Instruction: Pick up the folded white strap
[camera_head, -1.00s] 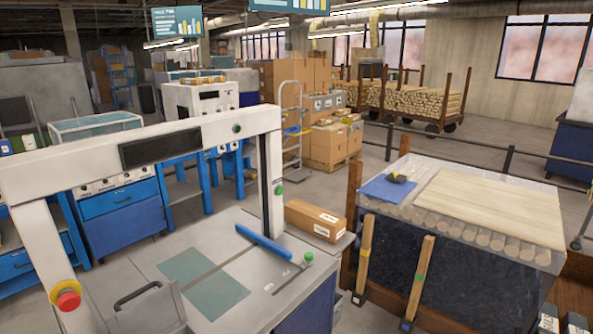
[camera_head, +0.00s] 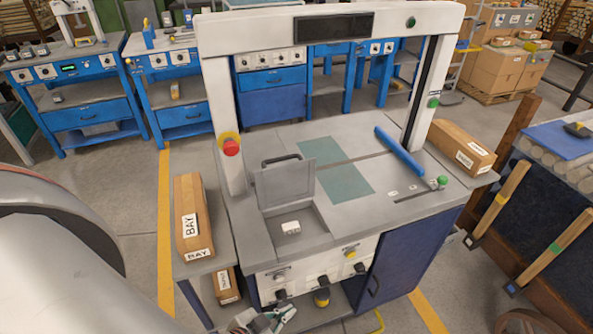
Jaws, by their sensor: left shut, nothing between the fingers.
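A small white folded piece, which looks like the folded white strap (camera_head: 291,228), lies in a shallow grey recess in the machine's worktop. An upright grey lid (camera_head: 285,184) with a handle stands open just behind it. My left gripper (camera_head: 268,321) shows at the bottom edge, partly cut off. It is shut and empty, in front of the machine and nearer to me than the strap, not touching it. My right gripper is not in view.
The machine's white arch (camera_head: 215,100) spans the worktop, with a red stop button (camera_head: 231,147) on its left post. A blue bar (camera_head: 400,152) lies at the right. Long cartons stand on side shelves at left (camera_head: 188,218) and right (camera_head: 462,146).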

